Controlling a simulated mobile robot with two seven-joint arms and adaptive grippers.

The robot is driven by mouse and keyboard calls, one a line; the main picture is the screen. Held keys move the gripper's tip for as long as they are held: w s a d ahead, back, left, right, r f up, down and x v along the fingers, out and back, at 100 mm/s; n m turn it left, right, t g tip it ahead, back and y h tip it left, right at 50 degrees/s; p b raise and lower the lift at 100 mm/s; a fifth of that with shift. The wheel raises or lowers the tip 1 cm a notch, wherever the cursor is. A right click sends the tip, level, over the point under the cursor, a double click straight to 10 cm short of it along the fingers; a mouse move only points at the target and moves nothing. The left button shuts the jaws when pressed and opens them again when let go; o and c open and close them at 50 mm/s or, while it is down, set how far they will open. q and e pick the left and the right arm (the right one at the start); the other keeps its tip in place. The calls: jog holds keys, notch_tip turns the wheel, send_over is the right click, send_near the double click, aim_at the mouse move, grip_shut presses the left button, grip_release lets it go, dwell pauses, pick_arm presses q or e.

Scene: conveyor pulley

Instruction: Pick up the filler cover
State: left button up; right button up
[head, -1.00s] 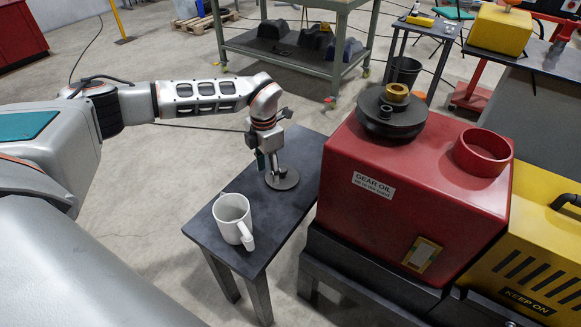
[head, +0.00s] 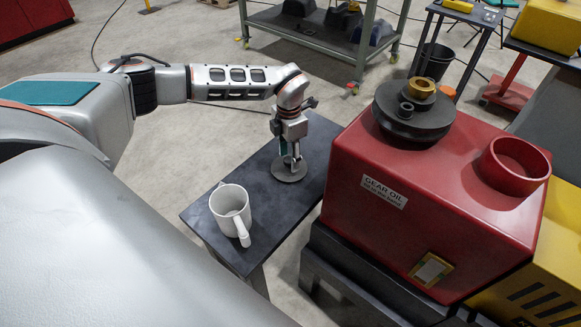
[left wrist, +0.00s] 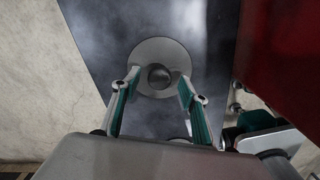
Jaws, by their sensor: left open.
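The filler cover (head: 288,174) is a grey round disc with a knob in its middle. It lies flat on the small dark side table (head: 240,193). My left gripper (head: 291,160) points down over the cover, with its fingertips close to the knob. In the left wrist view the cover (left wrist: 160,52) lies ahead of the open left gripper (left wrist: 160,90), and the dark knob shows between the two fingers. I cannot tell whether the fingers touch the knob or cover.
A white mug (head: 231,208) stands on the same table near its front. A red gear oil housing (head: 440,215) is close to the table's right side, with a round red filler neck (head: 515,165) and a dark pulley (head: 414,115) on top. Floor left of the table is clear.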

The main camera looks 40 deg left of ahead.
pick_arm(q)
jog(key=shift+f, duration=1.15)
jog(key=shift+r, duration=0.1)
grip_shut()
pick_arm(e)
jog(key=shift+w+d, duration=0.1)
jog(key=shift+w, duration=0.2)
pick_arm(q)
jog(key=shift+r, duration=0.1)
pick_arm(e)
jog(key=shift+r, duration=0.1)
